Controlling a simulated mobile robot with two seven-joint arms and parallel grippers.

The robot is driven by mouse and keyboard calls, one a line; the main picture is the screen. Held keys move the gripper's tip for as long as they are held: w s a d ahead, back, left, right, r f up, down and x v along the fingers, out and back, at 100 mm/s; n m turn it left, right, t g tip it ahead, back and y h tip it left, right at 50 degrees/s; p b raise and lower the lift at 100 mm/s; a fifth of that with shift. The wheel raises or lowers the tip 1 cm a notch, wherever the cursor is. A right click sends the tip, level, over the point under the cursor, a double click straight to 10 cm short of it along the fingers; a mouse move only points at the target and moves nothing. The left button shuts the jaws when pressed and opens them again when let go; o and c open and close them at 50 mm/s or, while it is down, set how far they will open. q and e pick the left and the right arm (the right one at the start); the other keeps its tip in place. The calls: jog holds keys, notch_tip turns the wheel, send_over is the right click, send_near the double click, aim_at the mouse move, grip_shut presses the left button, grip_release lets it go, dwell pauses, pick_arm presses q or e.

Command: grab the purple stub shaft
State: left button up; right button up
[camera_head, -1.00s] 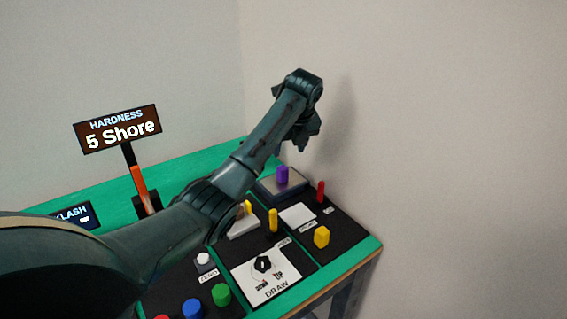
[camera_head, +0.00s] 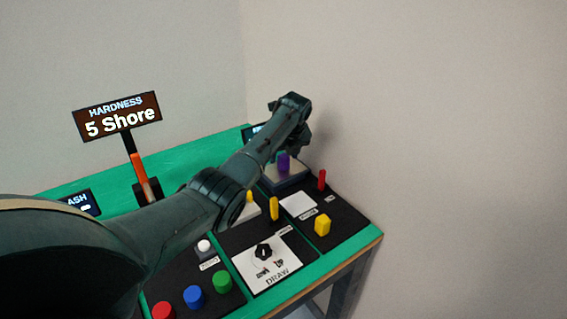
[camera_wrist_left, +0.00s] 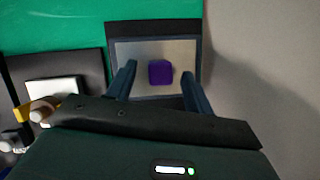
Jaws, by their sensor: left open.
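The purple stub shaft (camera_head: 283,163) stands upright on a grey plate (camera_head: 290,180) at the far right of the green table in the head view. In the left wrist view the purple stub shaft (camera_wrist_left: 160,72) shows from above, between the two fingers and apart from both. My left gripper (camera_wrist_left: 157,82) is open and empty, pointing down over the plate. In the head view my left gripper (camera_head: 290,150) is at the shaft's top, partly hidden by my own arm. My right gripper is not in view.
A red peg (camera_head: 321,180), a yellow block (camera_head: 322,225) and a yellow peg (camera_head: 273,208) stand in front of the plate. A wall (camera_head: 430,150) rises close on the right. A hardness sign (camera_head: 117,117) stands at left.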

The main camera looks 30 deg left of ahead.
pick_arm(q)
jog(key=shift+x, duration=1.05)
jog(key=shift+c, duration=0.5)
grip_shut()
jog(key=shift+r, duration=0.1)
